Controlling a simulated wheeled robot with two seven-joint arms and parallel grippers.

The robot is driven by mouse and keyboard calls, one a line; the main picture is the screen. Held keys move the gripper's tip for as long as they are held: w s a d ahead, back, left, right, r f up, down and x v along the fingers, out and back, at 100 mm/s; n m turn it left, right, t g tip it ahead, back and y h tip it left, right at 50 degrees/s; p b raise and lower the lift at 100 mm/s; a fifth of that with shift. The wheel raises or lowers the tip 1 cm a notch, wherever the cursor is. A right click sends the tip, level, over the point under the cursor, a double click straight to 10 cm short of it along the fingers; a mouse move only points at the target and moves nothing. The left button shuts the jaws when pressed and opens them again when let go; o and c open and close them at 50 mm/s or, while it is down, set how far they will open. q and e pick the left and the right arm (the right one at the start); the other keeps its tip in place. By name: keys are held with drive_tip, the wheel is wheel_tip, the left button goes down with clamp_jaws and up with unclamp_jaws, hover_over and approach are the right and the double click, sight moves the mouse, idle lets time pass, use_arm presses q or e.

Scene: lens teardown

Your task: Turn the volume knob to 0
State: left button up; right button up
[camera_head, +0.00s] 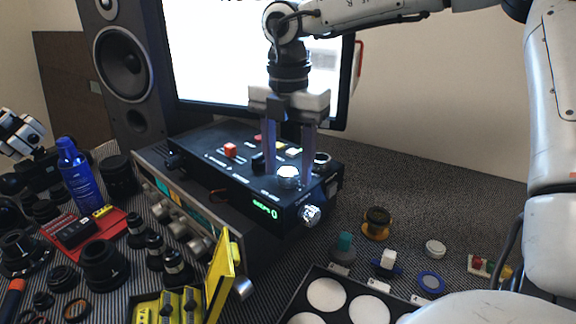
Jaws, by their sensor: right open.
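A black control box (240,182) lies on top of a silver-fronted receiver, with a green display (265,211) that seems to end in 0. A bright round knob (288,177) is on its top, and a silver knob (310,215) is on its end face. I cannot read which is the volume knob. My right gripper (289,170) points down, open, its fingers either side of the top knob; contact cannot be told. A white and black part at the left edge looks like my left gripper (20,135); its jaws are unclear.
The monitor (220,60) and speaker (125,65) stand behind. Lens parts (105,265), a blue bottle (78,175) and a red tray (62,225) crowd the left. A yellow piece (222,275) stands in front of the receiver. Small parts and a black tray (318,271) lie right.

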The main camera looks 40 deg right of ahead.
drive_tip(key=shift+f, duration=0.3)
drive_tip(key=c, duration=1)
drive_tip(key=shift+c, duration=0.2)
